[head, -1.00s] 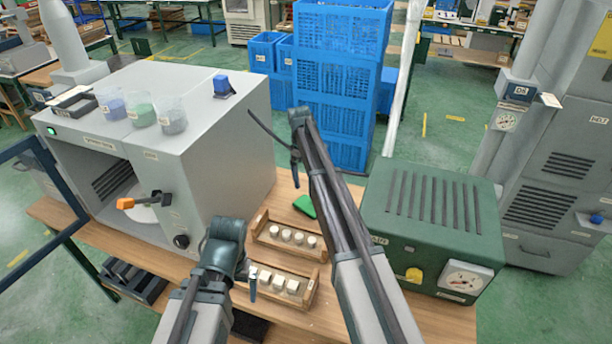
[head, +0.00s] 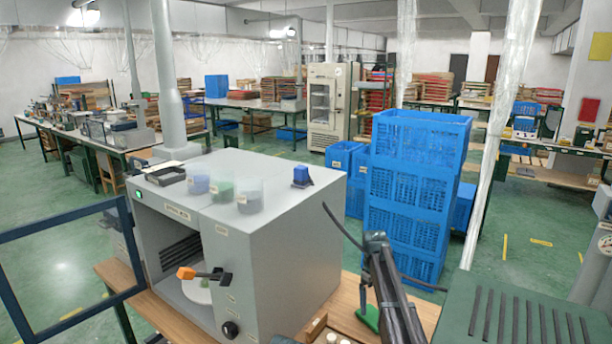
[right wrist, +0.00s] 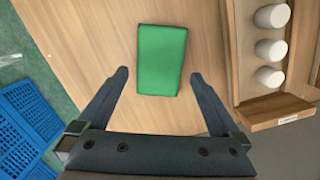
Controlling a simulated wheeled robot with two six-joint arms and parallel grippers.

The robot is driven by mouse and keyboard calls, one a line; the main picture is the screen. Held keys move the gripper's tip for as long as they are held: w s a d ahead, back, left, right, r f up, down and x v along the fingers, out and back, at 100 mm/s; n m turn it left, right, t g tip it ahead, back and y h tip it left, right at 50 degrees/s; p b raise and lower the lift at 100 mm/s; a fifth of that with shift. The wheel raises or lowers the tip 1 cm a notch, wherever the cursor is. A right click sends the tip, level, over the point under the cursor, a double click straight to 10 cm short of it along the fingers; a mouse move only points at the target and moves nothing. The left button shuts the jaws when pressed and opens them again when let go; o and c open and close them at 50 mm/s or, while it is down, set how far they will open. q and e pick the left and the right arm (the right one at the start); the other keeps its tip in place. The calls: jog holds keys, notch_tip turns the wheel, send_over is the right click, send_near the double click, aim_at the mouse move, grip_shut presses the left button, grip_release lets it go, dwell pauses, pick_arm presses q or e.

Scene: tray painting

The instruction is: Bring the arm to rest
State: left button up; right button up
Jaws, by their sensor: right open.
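My right arm comes in from the lower right in the head view. Its gripper (head: 363,299) points down over the table, above a green block (head: 368,319). In the right wrist view the right gripper (right wrist: 160,76) has its fingers wide apart with nothing between them. The green block (right wrist: 161,60) lies flat on the wood beyond the fingertips; I cannot tell the height gap. My left arm and gripper are not in view.
Blue crates (head: 408,200) are stacked behind. A green ribbed box (head: 500,325) stands right. A wooden rack (right wrist: 270,113) with white cylinders (right wrist: 271,50) lies beside the right gripper.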

aim_at(374, 316)
jog(key=f+b, duration=0.1)
jog(key=f, duration=0.1)
jog(key=f+b, duration=0.2)
jog(key=shift+s+d+f, duration=0.1)
jog(key=shift+s+d, duration=0.05)
jog(key=shift+s, duration=0.05)
notch_tip(374, 316, up, 12)
jog(key=w+r+p, duration=0.1)
jog(key=p, duration=1.1)
jog(key=f+b, duration=0.8)
jog(key=f, duration=0.1)
jog(key=s+f+b, duration=0.1)
jog(key=f+b, duration=0.3)
jog(key=shift+f+b, duration=0.25)
jog(key=shift+b, duration=0.1)
notch_tip(374, 316, up, 10)
jog(key=n+p, duration=0.1)
jog(key=p, duration=0.9)
jog(key=shift+r+p, duration=0.25)
jog(key=shift+p, duration=0.05)
